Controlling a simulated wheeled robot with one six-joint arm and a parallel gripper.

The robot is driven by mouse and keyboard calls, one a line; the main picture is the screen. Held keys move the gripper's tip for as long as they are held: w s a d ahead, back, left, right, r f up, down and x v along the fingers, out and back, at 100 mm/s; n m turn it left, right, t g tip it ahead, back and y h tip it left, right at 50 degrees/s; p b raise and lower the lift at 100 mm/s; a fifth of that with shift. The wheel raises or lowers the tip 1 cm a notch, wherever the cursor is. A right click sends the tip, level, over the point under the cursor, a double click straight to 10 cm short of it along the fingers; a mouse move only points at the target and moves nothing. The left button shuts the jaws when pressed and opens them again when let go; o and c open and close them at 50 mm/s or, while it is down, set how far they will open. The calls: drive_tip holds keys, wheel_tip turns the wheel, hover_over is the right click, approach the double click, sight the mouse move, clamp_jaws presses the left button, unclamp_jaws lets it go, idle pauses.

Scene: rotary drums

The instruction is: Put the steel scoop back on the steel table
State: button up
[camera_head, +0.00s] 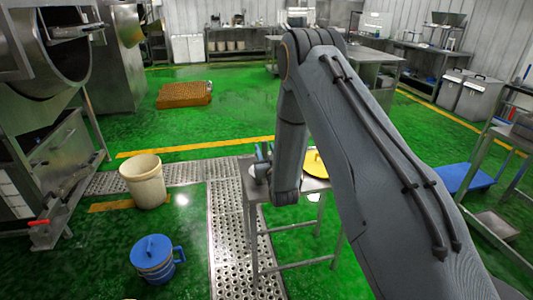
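A small steel table (314,185) stands at the centre, largely behind my arm. A round yellow item (315,164) lies on its right part. At its left edge, just left of my arm, is a small pale, round item (262,171) with bluish upright shapes (259,152) by it, too small to identify. I cannot make out the steel scoop; it may be hidden behind my arm. My arm reaches forward and bends down over the table. My gripper is hidden behind the arm's lower link, so its state and what it may hold do not show.
A cream bucket (145,182) and a blue lidded jug (156,259) stand on the floor at left, near a perforated drain strip (228,240). A steel drum machine (45,60) fills the far left. An orange-brown crate (184,95) lies farther back. Green floor between is clear.

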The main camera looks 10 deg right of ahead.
drive_tip(key=shift+r, duration=0.15)
drive_tip(key=s+r+g+b, duration=0.1)
drive_tip(key=s+g, duration=0.7)
drive_tip(key=s, duration=1.2)
drive_tip(key=s+r+g+b, duration=0.2)
drive_tip(key=s+g, duration=0.6)
drive_tip(key=s, duration=1.2)
drive_tip(key=shift+s+r+g, duration=0.3)
drive_tip(key=shift+s+r, duration=0.1)
drive_tip(key=shift+r, duration=0.25)
